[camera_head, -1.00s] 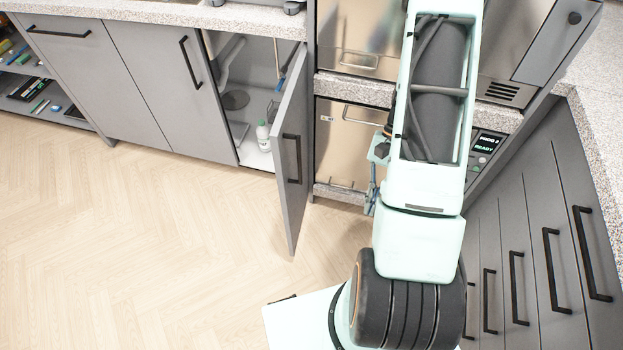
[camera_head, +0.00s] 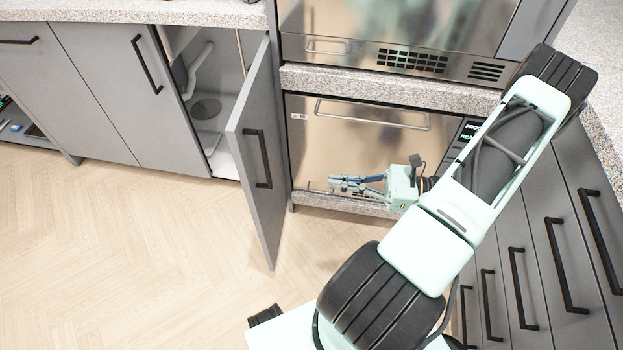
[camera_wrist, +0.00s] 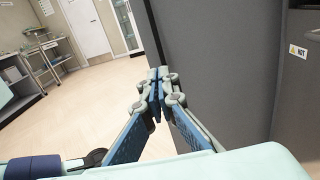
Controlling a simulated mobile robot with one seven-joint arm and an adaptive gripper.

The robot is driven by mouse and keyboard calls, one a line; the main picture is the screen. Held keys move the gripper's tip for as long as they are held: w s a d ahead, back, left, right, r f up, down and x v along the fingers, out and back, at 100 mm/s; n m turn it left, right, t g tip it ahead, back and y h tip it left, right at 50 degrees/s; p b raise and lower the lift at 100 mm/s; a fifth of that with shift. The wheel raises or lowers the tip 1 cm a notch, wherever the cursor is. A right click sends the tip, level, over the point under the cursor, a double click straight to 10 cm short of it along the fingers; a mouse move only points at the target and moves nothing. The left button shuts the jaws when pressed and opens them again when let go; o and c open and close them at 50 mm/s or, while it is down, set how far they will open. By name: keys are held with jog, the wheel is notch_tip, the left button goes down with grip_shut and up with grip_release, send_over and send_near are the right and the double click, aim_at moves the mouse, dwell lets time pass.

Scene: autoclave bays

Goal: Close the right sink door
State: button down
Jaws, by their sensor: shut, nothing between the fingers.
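The right sink door (camera_head: 258,160) is a grey panel with a black bar handle (camera_head: 257,158). It stands swung out from the sink cabinet (camera_head: 206,106), whose opening shows to its left. My gripper (camera_head: 333,184) is to the right of the door in the head view, in front of the lower steel autoclave, with its fingers pointing left toward the door. In the wrist view my gripper (camera_wrist: 158,75) is shut and empty, and the grey door panel (camera_wrist: 210,70) fills the area just beyond and right of the fingertips. I cannot tell whether they touch.
The left sink door (camera_head: 110,85) is shut. The lower autoclave (camera_head: 345,145) is right of the cabinet, with a bar handle. Grey drawers (camera_head: 560,230) line the right side. The wood floor (camera_head: 130,240) in front of the cabinets is clear.

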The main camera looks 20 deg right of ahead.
jog(key=b+x, duration=0.1)
jog(key=x, duration=1.2)
jog(key=shift+b, duration=0.4)
jog(key=shift+a, duration=0.2)
